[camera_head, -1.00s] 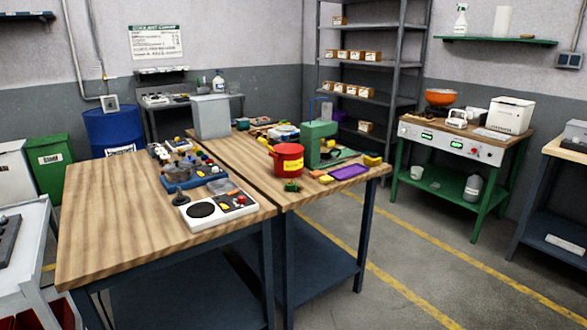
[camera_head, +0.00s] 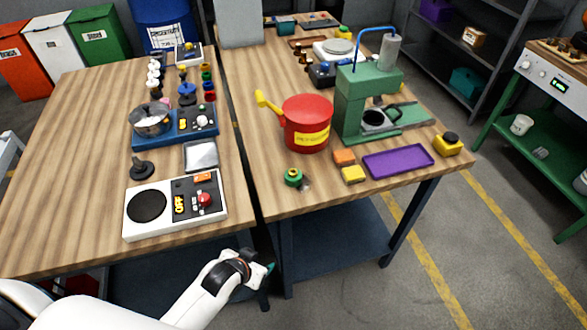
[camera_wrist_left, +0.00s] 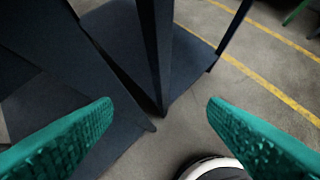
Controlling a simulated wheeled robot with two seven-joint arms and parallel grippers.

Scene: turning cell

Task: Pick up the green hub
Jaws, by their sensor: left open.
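The green hub (camera_head: 293,177) sits near the front edge of the right-hand wooden table, left of an orange block and a yellow block. A small grey-brown piece shows at its lower right; I cannot tell whether it is part of the hub. My left gripper (camera_head: 268,268) is below and in front of the table edge, apart from the hub. In the left wrist view the two green fingers of my left gripper (camera_wrist_left: 160,125) are wide apart with nothing between them. The hub is not in the left wrist view. My right gripper is not seen.
A red pot (camera_head: 306,128) stands behind the hub, beside a green press (camera_head: 352,105). A purple tray (camera_head: 398,161), orange block (camera_head: 344,157) and yellow block (camera_head: 353,174) lie to the right. A white control panel (camera_head: 158,229) is on the left table. A narrow gap separates the tables.

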